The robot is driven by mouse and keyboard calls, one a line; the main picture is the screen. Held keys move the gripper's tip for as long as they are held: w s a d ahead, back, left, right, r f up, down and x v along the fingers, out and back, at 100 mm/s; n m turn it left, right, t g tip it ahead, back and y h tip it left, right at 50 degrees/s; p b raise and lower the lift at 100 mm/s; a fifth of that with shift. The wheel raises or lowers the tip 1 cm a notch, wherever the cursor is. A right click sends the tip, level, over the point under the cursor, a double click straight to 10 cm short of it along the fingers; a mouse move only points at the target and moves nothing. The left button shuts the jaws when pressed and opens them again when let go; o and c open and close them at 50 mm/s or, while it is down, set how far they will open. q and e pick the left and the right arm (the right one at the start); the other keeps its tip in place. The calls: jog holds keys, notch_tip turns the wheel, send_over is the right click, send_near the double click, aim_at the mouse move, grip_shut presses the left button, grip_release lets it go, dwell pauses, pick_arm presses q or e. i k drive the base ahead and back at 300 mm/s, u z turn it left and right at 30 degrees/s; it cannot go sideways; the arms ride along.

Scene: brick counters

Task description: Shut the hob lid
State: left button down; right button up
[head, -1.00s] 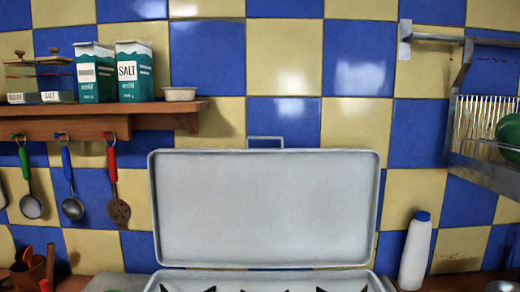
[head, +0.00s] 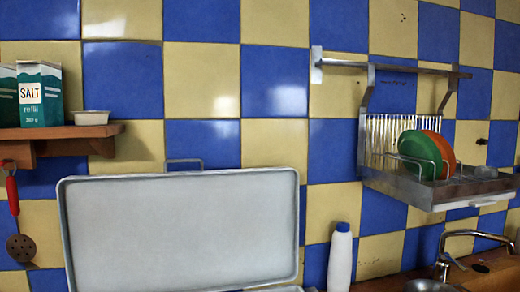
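The hob lid (head: 185,232) is a light grey panel with a rounded rim. It stands open and upright in front of the tiled wall, at the lower left of the head view. The hob itself is almost wholly below the bottom edge of the picture. Neither of my grippers is in view.
A white bottle with a blue cap (head: 341,258) stands just right of the lid. A wall dish rack (head: 440,188) holds green and orange plates, above a tap (head: 446,262). A wooden shelf (head: 62,133) with a salt box (head: 41,95) is at left.

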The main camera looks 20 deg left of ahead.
aim_at(229, 230)
jog(key=z, duration=0.8)
jog(key=k, duration=0.8)
jog(key=u, duration=0.4)
